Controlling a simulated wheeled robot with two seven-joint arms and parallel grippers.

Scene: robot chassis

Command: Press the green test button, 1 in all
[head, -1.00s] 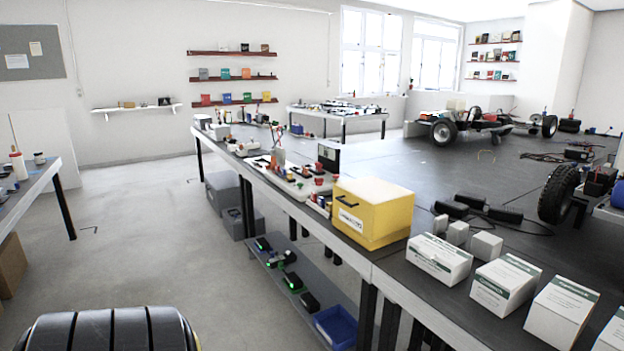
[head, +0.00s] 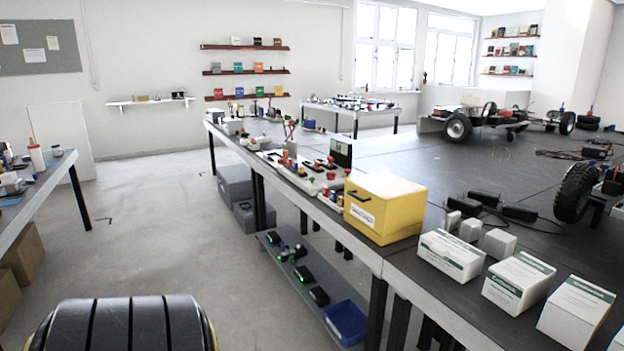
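A test panel (head: 312,181) with small red, green and white parts stands on the long dark bench (head: 398,158), left of the yellow box. Its controls are too small to tell which one is the green test button. A dark upright display (head: 340,152) stands at its back edge. Neither of my grippers is in view.
A lower shelf holds a blue bin (head: 346,322) and dark devices with green lights. The floor (head: 170,220) on the left is clear up to a side table (head: 40,195).

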